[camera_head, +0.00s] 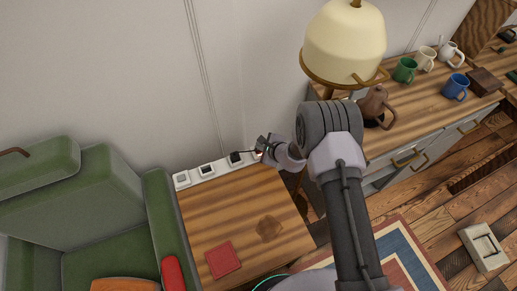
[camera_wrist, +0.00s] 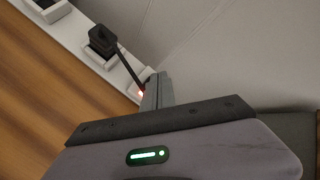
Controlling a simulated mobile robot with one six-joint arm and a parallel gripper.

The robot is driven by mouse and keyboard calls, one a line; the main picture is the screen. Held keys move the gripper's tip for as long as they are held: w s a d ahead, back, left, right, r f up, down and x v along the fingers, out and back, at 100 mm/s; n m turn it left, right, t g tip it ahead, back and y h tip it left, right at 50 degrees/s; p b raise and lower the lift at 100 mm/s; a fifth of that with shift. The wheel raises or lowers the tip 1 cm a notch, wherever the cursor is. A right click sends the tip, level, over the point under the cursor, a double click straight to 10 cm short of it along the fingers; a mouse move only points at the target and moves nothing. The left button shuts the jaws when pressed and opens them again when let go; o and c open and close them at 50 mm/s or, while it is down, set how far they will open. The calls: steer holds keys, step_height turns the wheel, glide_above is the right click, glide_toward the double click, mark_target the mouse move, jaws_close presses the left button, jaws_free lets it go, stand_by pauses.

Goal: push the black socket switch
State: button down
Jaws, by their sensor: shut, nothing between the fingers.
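A white socket strip (camera_head: 222,165) runs along the back edge of the wooden side table. A black plug (camera_head: 236,157) sits in it, also seen in the wrist view (camera_wrist: 102,40), with a dark cord running towards my fingers. A small red-lit spot (camera_wrist: 140,93) glows on the strip's end beside my fingertips; I cannot tell whether it is the black socket's switch. No separate black switch can be made out. My gripper (camera_head: 261,147) is shut and empty at the strip's right end, its fingers (camera_wrist: 157,90) close to the red light. Contact cannot be told.
A green armchair (camera_head: 125,250) stands left. The wall is close behind the strip.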

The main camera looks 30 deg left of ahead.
stand_by(0.5)
steer(key=shift+f+b, duration=0.5)
steer(key=shift+b, duration=0.2)
steer(key=shift+r, duration=0.5)
step_height(320, 180, up, 6)
steer(key=p, duration=0.3)
